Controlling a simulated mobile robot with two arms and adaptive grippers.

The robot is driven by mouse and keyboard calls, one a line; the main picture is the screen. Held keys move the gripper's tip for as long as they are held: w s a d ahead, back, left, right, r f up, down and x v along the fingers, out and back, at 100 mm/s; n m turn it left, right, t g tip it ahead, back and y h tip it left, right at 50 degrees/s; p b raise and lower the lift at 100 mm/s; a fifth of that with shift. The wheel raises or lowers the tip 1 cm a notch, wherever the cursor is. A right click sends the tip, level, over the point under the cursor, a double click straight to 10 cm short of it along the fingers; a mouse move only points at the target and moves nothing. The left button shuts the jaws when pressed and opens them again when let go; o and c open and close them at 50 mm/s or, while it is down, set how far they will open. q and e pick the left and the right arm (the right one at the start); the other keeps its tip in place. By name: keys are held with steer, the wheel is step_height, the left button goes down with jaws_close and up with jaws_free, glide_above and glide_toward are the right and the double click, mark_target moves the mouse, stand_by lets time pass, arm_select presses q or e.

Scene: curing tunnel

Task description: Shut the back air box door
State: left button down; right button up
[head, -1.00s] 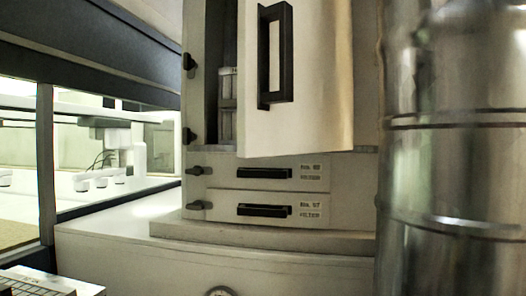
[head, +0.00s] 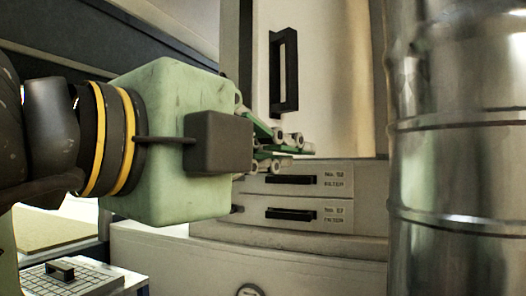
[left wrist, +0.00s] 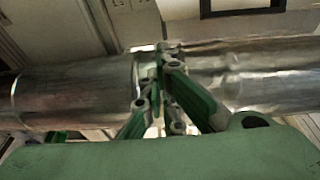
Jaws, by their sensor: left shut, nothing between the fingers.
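The air box door (head: 330,60) is a pale panel with a black upright handle (head: 284,72) in the head view. A dark gap (head: 246,40) shows along its left edge, so it stands ajar. My left gripper (head: 308,149) comes in from the left, in front of the door's lower part, below the handle. Its green fingers are shut and empty. I cannot tell whether the fingertips touch the door. In the left wrist view the fingers (left wrist: 160,58) are together. My body of the gripper hides the door's lower left. My right gripper is not in view.
A shiny metal duct (head: 450,150) stands close on the right; it also crosses the left wrist view (left wrist: 70,95). Below the door are two filter drawers (head: 325,215) with black handles. A keyboard-like panel (head: 75,280) lies low at the left.

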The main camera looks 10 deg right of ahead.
arm_select(q)
steer(key=w+d+t+p, duration=0.1)
steer(key=w+d+p, duration=0.3)
steer(key=w+p, duration=0.3)
steer(key=shift+w+r+n+p, duration=0.3)
steer(key=shift+w+r+n, duration=0.15)
steer(key=shift+w, duration=1.05)
